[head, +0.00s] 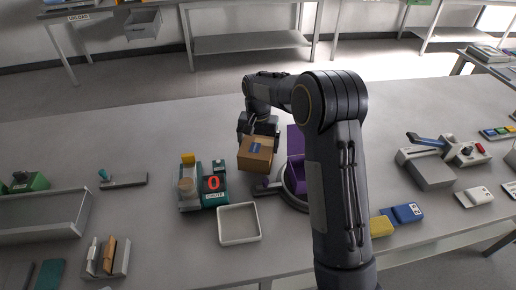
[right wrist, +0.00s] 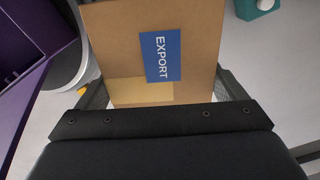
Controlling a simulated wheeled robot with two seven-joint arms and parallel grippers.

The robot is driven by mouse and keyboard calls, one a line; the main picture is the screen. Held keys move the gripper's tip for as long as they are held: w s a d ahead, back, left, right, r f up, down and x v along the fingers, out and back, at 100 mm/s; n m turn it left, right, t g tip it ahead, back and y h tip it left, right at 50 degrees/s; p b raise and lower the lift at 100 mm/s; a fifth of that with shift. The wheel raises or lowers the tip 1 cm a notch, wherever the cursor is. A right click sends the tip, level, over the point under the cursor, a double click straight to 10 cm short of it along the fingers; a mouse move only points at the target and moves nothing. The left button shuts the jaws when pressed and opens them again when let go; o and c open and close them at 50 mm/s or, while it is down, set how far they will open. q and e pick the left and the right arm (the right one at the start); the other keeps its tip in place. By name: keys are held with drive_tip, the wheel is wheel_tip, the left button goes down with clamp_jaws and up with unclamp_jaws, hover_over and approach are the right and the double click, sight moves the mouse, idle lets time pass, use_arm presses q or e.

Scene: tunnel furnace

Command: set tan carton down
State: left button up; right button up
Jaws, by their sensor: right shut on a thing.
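The tan carton (head: 256,155) is a small brown box with a blue label. My right gripper (head: 259,133) is shut on it from above, left of a purple bin. In the right wrist view the carton (right wrist: 195,60) fills the space between the fingers, and its blue label reads EXPORT. I cannot tell whether the carton's underside touches the table. My left gripper is not in view.
A purple bin (head: 295,165) stands on a round grey base, partly behind my right arm. A white square tray (head: 239,238) and a teal scale (head: 213,198) with a red 0 display sit on the grey table (head: 130,130). The table behind the carton is clear.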

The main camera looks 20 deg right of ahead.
drive_tip(key=shift+f, duration=1.35)
drive_tip(key=shift+f, duration=0.15)
drive_tip(key=o, duration=0.7)
